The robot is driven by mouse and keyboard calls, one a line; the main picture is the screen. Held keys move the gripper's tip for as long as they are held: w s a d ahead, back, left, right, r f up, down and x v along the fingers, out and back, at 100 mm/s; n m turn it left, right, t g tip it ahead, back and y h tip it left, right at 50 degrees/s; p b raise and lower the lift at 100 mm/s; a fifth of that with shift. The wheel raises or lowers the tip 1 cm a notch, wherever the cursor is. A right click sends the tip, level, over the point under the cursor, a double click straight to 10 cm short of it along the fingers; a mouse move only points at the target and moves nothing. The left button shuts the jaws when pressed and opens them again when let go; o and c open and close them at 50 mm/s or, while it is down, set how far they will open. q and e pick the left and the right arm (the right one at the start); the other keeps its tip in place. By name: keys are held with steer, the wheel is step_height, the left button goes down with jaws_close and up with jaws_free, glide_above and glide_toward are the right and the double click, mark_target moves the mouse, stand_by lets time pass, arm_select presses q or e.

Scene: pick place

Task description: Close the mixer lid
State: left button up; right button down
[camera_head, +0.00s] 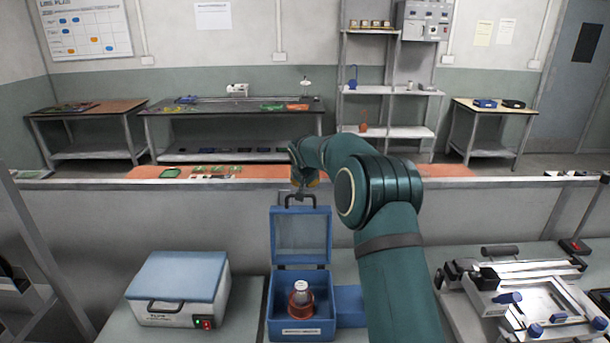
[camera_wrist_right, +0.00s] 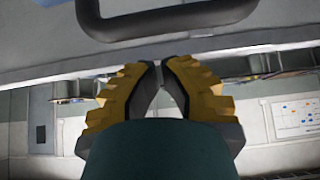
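The blue mixer box (camera_head: 277,312) stands on the bench at front centre. Its lid (camera_head: 300,236) is up, with a clear window and a dark handle (camera_head: 299,200) on its top edge. A bottle of red liquid (camera_head: 300,301) with a white cap stands upright inside. My right gripper (camera_head: 301,188) is just above the handle. In the right wrist view, its yellow-padded fingers (camera_wrist_right: 160,70) have their tips together with nothing visible between them. The handle (camera_wrist_right: 165,24) shows ahead of the tips, apart from them in the picture. My left gripper is not in view.
A white device with a closed blue lid (camera_head: 178,283) stands left of the mixer. A metal fixture with blue knobs (camera_head: 528,300) is to the right. A low partition (camera_head: 185,220) runs behind the bench. Tables and shelves line the back wall.

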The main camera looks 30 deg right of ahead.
steer(key=shift+s+a+f+b, duration=0.1)
steer(key=shift+s+a, duration=0.2)
steer(key=shift+s, duration=0.25)
steer(key=shift+s+a+b, duration=0.1)
steer(key=shift+s+a, duration=0.25)
steer(key=shift+s, duration=0.15)
steer(key=shift+s+a+f+b, duration=0.1)
steer(key=shift+s+a, duration=0.2)
steer(key=shift+s, duration=0.25)
